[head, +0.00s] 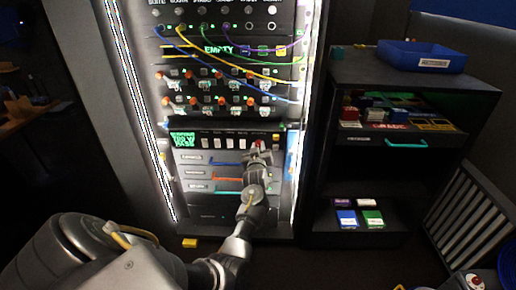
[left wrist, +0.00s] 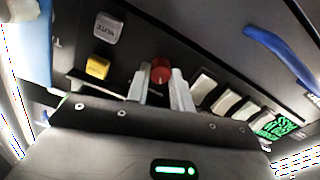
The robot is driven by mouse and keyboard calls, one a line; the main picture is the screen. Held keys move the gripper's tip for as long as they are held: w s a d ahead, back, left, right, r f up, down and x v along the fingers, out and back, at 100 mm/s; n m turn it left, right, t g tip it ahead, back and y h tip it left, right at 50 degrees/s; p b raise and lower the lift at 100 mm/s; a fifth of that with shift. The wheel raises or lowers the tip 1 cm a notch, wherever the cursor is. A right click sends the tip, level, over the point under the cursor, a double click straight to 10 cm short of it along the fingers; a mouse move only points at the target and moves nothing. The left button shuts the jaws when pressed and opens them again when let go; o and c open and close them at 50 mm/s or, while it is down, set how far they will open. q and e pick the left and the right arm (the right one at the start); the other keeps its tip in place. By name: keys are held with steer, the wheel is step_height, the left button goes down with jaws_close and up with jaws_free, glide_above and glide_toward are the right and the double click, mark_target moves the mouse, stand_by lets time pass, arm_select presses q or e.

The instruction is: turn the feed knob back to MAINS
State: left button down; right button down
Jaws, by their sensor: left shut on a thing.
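The feed knob appears to be the red-topped knob (left wrist: 160,72) in the left wrist view, on the dark control panel (left wrist: 185,40). My left gripper (left wrist: 161,86) has its two pale fingers on either side of this knob, shut on it. In the head view my left gripper (head: 257,152) reaches the right part of the panel strip below the patch rows, with a bit of red at its tip. The fingers and gripper body hide the knob's base and any pointer. I cannot read a MAINS marking. My right gripper is not in view.
Beside the knob are a yellow button (left wrist: 97,67), a MUTE button (left wrist: 108,28) and several white switches (left wrist: 202,82). A green-lit display (head: 183,138) is at the panel's left. Patch cables hang above. A shelf unit (head: 415,79) with a blue tray (head: 422,54) stands at right.

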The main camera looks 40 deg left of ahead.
arm_select(q)
steer(key=c, duration=1.2)
jaws_free()
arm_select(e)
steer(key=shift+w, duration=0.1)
arm_select(q)
steer(key=p+v, duration=0.1)
steer(key=v, duration=1)
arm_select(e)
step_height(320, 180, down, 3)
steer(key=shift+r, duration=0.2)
arm_select(q)
steer(key=shift+w, duration=0.1)
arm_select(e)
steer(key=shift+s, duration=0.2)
